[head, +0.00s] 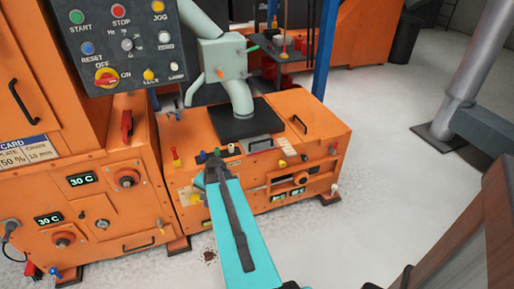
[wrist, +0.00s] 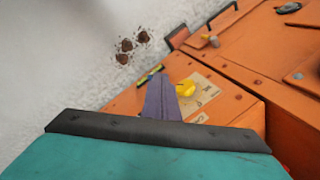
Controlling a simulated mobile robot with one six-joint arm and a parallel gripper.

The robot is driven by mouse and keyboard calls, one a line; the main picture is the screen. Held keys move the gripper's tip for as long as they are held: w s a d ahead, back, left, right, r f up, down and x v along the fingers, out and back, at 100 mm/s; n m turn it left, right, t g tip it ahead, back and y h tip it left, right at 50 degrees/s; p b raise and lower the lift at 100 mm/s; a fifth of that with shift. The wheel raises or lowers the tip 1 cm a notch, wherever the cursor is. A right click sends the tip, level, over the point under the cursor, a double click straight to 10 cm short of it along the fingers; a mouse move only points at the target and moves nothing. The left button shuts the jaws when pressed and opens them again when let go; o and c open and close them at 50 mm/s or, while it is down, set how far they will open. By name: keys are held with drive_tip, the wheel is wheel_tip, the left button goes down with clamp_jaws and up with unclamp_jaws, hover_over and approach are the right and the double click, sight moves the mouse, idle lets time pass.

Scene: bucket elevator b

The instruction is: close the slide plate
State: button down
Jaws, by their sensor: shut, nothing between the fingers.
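A grey plate with a dark handle (head: 262,144) sits at the front top edge of the orange machine base (head: 300,117); it may be the slide plate, but I cannot tell for sure. My gripper (head: 212,163) is at the end of the teal arm, in front of the base's left part, left of that plate and apart from it. In the wrist view my gripper (wrist: 160,95) shows as narrow grey fingers, shut and empty, close to a yellow knob (wrist: 186,88) on a tan label. My arm hides part of the base's front.
A control panel (head: 128,42) hangs at upper left. An orange cabinet with 30 C displays (head: 82,179) stands left of the base. A green-grey spout (head: 225,65) rises from the base. Grey floor is clear at right (head: 385,170); a brown edge (head: 480,240) is at lower right.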

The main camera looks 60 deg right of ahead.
drive_tip(key=s+d+r+m+t+h+b, duration=0.1)
drive_tip(key=s+d+r+m, duration=0.2)
drive_tip(key=d+r, duration=0.3)
drive_tip(key=s+d+r+m+t+h+b, duration=0.1)
drive_tip(key=d+r, duration=0.5)
drive_tip(key=d, duration=0.6)
drive_tip(key=s+d+r+m+t+h+b, duration=0.1)
drive_tip(key=s+d+r+m+h+b, duration=0.1)
drive_tip(key=s+d+r+m, duration=0.3)
drive_tip(key=s+d+r+h, duration=0.1)
drive_tip(key=s+d, duration=0.1)
drive_tip(key=d, duration=0.2)
drive_tip(key=shift+d+b, duration=0.3)
drive_tip(key=shift+b, duration=0.05)
drive_tip(key=b, duration=0.1)
approach(256, 143)
wheel_tip(256, 143, down, 5)
drive_tip(key=w, duration=0.1)
drive_tip(key=w+d, duration=0.1)
drive_tip(key=w, duration=0.1)
drive_tip(key=shift+w+d+f+b, duration=0.1)
drive_tip(key=shift+d+f+b, duration=0.1)
drive_tip(key=shift+b, duration=0.1)
